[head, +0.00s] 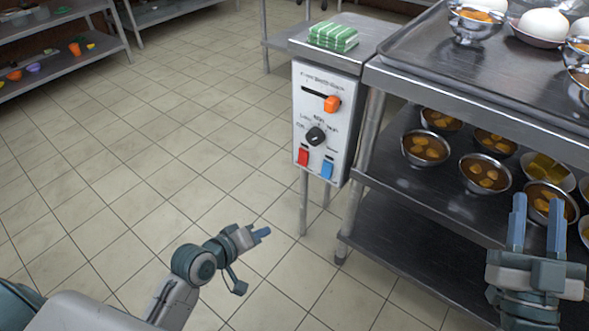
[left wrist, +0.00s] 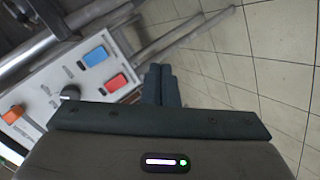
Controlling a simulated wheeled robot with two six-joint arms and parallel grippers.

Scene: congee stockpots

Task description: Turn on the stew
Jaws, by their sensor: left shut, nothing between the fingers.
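A white control panel (head: 325,120) hangs below the small metal table. It carries an orange slider handle (head: 332,104), a black knob (head: 316,136), a red switch (head: 303,156) and a blue switch (head: 327,168). The left wrist view also shows the blue switch (left wrist: 95,56), the red switch (left wrist: 115,83), the knob (left wrist: 70,93) and the orange handle (left wrist: 13,114). My left gripper (head: 264,233) is shut and empty, below and left of the panel, apart from it. Its fingers (left wrist: 163,78) appear right of the red switch in the wrist view. My right gripper (head: 538,212) is open and empty before the lower shelf.
Green-and-white packets (head: 333,37) lie on the small table. Several metal bowls of brown food (head: 425,148) stand on the shelf at right. A tray (head: 450,70) with bowls is above. Table legs (head: 303,205) stand under the panel. The tiled floor (head: 130,160) at left is clear.

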